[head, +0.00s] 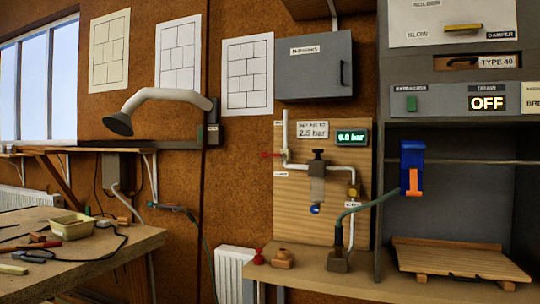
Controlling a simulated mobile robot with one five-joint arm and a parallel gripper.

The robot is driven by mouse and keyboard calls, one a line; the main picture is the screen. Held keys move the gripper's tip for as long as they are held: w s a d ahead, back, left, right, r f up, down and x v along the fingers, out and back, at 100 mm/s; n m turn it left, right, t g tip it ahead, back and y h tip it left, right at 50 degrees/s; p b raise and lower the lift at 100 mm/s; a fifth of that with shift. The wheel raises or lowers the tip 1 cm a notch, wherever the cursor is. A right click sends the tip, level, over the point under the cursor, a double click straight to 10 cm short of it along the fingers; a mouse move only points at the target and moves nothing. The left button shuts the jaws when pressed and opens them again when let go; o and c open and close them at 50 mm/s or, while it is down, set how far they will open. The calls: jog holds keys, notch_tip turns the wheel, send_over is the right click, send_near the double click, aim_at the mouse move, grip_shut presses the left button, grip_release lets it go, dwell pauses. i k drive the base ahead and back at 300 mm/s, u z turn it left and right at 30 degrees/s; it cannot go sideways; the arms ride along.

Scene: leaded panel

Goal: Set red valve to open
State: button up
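The red valve (268,155) is on a wooden board (292,215) on the back wall, in the head view. Its small red handle lies about level and points left from the white pipe. Small labels sit above and below it, too small to read. A green display (351,138) to its right seems to read 0.0 bar. A sign (312,130) above the pipe reads 2.5 bar. A dark-topped regulator (317,168) and a yellow-orange fitting (353,191) are on the same pipework. My gripper is not in view.
A hose runs to a blue and orange holder (411,168) in the hood. A cluttered workbench (130,242) stands left. A radiator (234,272) is under the board's left side.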

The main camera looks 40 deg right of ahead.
aim_at(264, 154)
jog(key=i, duration=0.9)
jog(key=u, duration=0.55)
jog(key=k, duration=0.9)
jog(key=z, duration=0.2)
jog(key=i, duration=0.9)
jog(key=u, duration=0.1)
